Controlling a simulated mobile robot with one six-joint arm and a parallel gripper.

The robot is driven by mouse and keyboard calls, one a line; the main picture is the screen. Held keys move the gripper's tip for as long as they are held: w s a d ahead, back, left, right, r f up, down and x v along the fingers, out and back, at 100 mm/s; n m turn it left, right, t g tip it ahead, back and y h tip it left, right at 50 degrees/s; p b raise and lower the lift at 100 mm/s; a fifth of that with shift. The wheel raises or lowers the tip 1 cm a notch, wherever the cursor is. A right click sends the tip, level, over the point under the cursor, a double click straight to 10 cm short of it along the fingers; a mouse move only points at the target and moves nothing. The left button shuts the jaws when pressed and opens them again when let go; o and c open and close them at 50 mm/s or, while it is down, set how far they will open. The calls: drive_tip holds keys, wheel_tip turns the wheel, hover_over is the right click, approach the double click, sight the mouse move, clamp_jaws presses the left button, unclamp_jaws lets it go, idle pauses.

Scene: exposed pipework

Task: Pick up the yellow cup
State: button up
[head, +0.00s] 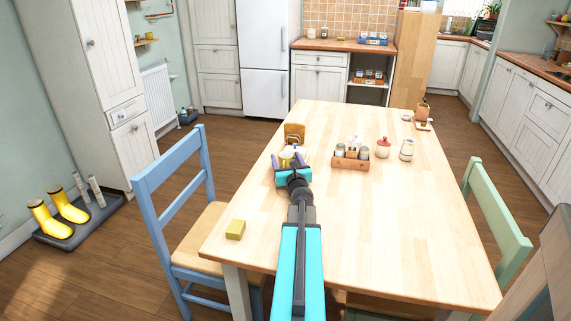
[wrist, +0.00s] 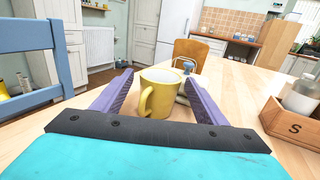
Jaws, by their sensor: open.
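The yellow cup (wrist: 158,95) stands upright on the wooden table (head: 380,225). In the wrist view its handle faces the camera, toward the lower left. My gripper (wrist: 157,83) is open, with one purple finger on each side of the cup. The right finger looks closer to the cup than the left one, and I cannot tell whether it touches. In the head view the cup (head: 286,158) shows small beyond my gripper (head: 289,163), partly hidden by it.
A wooden box with jars (head: 350,160) stands right of my gripper, beside a red-topped pot (head: 383,148) and a pale jar (head: 407,150). A brown wooden holder (head: 294,133) stands behind the cup. A yellow block (head: 235,230) lies near the left edge. A blue chair (head: 185,190) stands left.

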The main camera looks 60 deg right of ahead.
drive_tip(key=shift+c, duration=0.3)
drive_tip(key=c, duration=1.1)
drive_tip(key=shift+r, duration=0.15)
drive_tip(key=shift+r+p, duration=0.65)
drive_tip(key=shift+r, duration=0.85)
drive_tip(key=shift+s+a+r, duration=0.2)
drive_tip(key=shift+a+r, duration=0.05)
drive_tip(key=s+a, duration=0.1)
drive_tip(key=s, duration=0.1)
drive_tip(key=s+a, duration=0.1)
drive_tip(key=s, duration=0.1)
drive_tip(key=s+a, duration=0.2)
drive_tip(key=shift+s+r, duration=0.1)
drive_tip(key=shift+r, duration=0.15)
drive_tip(key=shift+s+r+p, duration=0.15)
drive_tip(key=shift+p, duration=0.95)
drive_tip(key=p, duration=0.5)
drive_tip(key=shift+s+a, duration=0.25)
drive_tip(key=shift+s, duration=0.1)
